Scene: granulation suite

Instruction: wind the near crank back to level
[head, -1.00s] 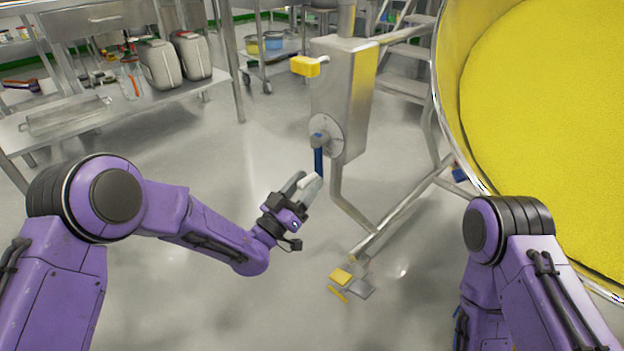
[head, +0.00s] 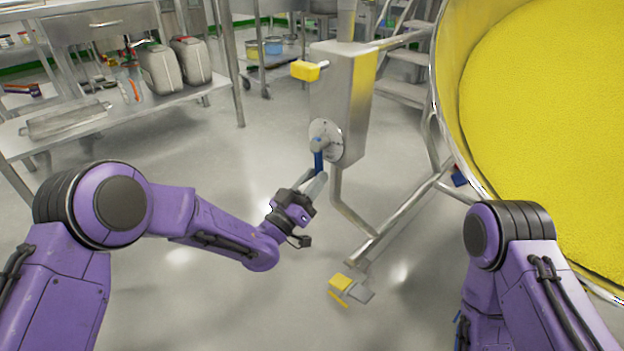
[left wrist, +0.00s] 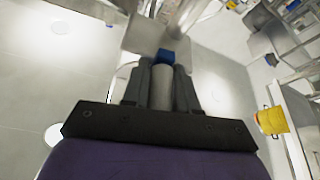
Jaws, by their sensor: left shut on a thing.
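The near crank has a blue arm (head: 318,160) hanging down from a grey hub on a round marked dial (head: 327,139). The dial is on the side of a steel column box (head: 342,95). My left gripper (head: 314,183) is at the lower end of the crank and shut on its grip. In the left wrist view, the fingers (left wrist: 162,85) stand either side of a grey cylindrical grip, with the blue crank part (left wrist: 167,56) just beyond. The crank's lower end is partly hidden by the fingers. My right gripper is not in view.
A large steel bowl of yellow powder (head: 545,120) is at right. A yellow pedal (head: 341,283) lies low near the frame's foot. A steel bench (head: 115,108) stands at left; floor between is clear.

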